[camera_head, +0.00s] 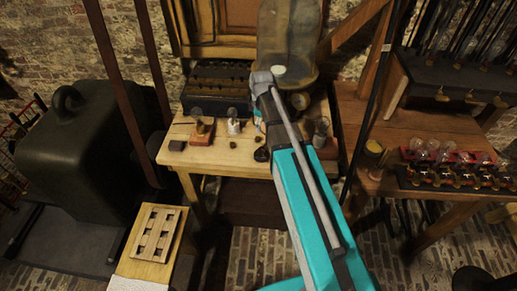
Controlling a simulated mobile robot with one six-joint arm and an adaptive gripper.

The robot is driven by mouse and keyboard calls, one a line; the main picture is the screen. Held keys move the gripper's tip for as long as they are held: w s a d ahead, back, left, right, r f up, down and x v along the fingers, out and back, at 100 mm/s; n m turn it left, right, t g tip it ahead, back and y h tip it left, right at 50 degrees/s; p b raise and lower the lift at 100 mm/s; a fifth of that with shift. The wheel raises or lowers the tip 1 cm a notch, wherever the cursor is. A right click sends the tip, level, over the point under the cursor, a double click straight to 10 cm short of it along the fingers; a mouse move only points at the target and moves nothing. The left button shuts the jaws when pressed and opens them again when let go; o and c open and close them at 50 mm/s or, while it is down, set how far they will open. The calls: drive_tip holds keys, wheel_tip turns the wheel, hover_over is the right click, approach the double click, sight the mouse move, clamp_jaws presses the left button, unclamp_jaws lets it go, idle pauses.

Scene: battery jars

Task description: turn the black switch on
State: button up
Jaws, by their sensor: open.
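Several small devices stand on the light wooden table. One has a wooden base and an upright part (202,131), and a white one (234,126) stands to its right. A small round black piece (262,154) sits near the front edge, beside my arm. I cannot tell which of these is the black switch, or its position. My teal and grey arm reaches up over the table and covers part of its right side. I cannot make out my gripper's fingers; they seem hidden behind the arm.
A dark rack (217,82) and a large glass jar (288,35) stand at the back of the table. Glass bulbs in a red and black holder (455,165) are on the right bench. A big dark-green tank (82,150) stands left. The table's left front is mostly clear.

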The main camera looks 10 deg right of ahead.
sight(261, 148)
drive_tip(key=shift+f+b, duration=6.7)
drive_tip(key=shift+f, duration=0.05)
